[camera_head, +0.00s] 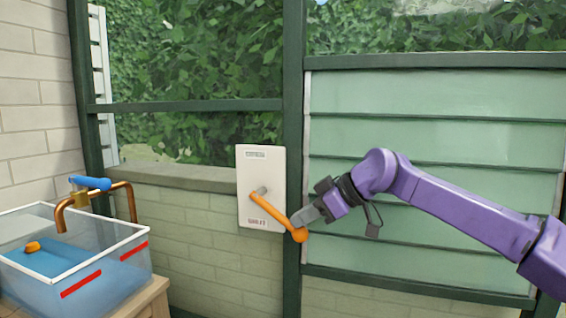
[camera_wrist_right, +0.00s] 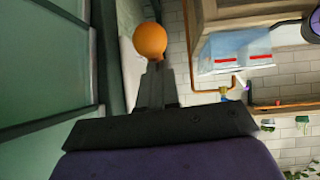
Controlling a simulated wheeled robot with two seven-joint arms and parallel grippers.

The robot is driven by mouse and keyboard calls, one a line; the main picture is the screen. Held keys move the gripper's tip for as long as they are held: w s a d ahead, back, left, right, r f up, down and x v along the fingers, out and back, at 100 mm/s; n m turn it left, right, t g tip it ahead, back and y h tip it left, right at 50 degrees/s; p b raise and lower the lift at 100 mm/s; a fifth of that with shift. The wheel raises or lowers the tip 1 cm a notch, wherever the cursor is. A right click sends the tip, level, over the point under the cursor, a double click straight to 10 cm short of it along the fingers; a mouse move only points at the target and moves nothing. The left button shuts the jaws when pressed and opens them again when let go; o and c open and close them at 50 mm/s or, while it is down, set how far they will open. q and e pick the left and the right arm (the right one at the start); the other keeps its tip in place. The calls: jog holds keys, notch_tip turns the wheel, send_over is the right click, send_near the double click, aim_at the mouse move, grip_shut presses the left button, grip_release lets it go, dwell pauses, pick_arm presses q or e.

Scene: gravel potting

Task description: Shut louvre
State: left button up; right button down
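The louvre (camera_head: 430,150) is a bank of wide pale-green slats in a dark green frame, at the right in the head view. The slats look flat, with thin dark lines between them. Left of it, a white plate (camera_head: 262,165) carries an orange lever (camera_head: 273,212) slanting down to the right, ending in a round knob (camera_head: 300,235). My right gripper (camera_head: 306,215) is at the lever's lower end, just above the knob. In the right wrist view its fingers (camera_wrist_right: 155,85) are together, tips at the knob (camera_wrist_right: 151,41); contact is unclear. My left gripper is out of view.
A clear water tank (camera_head: 75,265) with red marks stands on a wooden stand at the lower left. A copper pipe with a blue-handled tap (camera_head: 90,184) is beside it. A green post (camera_head: 293,120) stands between plate and louvre.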

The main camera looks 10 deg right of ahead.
jog(key=shift+f, duration=0.55)
jog(key=shift+s, duration=0.1)
jog(key=shift+r, duration=0.3)
jog(key=f+p+v, duration=0.1)
jog(key=v, duration=1.2)
jog(key=shift+s+d+p, duration=0.3)
jog(key=shift+s+d, duration=0.15)
jog(key=shift+d, duration=0.05)
